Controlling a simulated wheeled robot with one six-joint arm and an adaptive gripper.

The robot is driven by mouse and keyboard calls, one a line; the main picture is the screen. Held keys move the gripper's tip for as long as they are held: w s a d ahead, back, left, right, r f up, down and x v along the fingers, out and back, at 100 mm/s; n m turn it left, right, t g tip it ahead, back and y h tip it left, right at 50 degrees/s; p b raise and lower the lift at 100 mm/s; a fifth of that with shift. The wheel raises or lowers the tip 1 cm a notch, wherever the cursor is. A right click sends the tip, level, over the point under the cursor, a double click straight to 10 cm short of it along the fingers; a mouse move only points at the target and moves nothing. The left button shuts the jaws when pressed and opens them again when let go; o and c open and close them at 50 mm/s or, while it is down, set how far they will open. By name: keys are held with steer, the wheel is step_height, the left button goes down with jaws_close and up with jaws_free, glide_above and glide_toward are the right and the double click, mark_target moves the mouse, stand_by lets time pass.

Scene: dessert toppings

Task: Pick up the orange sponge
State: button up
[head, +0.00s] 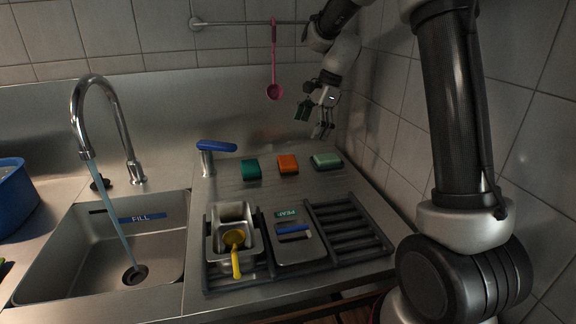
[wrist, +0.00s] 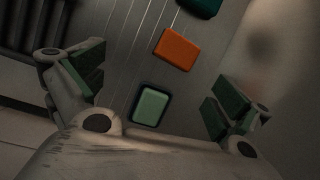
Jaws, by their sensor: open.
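The orange sponge (head: 288,164) lies on the steel counter in the head view, between a dark green sponge (head: 251,168) and a pale green sponge (head: 326,161). In the wrist view the orange sponge (wrist: 176,49) lies beyond the fingertips, a little above the middle. The pale green sponge (wrist: 151,106) sits nearer, between the spread fingers. The dark green sponge (wrist: 204,5) is cut off at the top edge. My gripper (head: 318,120) is open and empty above the counter, back and to the right of the orange sponge. Its fingers (wrist: 152,92) are wide apart in the wrist view.
A blue-handled tap (head: 215,146) stands left of the sponges. In front is a dark rack (head: 345,228) with a metal pan (head: 235,215), a yellow ladle (head: 235,262) and a lidded tray (head: 297,257). A sink (head: 75,255) with running water is left. A pink spoon (head: 274,75) hangs behind.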

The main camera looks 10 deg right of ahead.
mark_target(288, 160)
steer(key=w+a+f+m, duration=0.1)
steer(key=f, duration=0.1)
steer(key=w+a+f+m, duration=0.1)
steer(key=w+f, duration=0.1)
steer(key=f, duration=0.1)
steer(key=w+a+f, duration=0.1)
steer(key=f, duration=0.1)
steer(key=shift+w+f+m+y, duration=0.2)
steer(key=shift+w+m+y, duration=0.1)
steer(key=shift+w+m, duration=0.1)
steer(key=x, duration=0.5)
steer(key=shift+f, duration=0.25)
steer(key=c, duration=0.8)
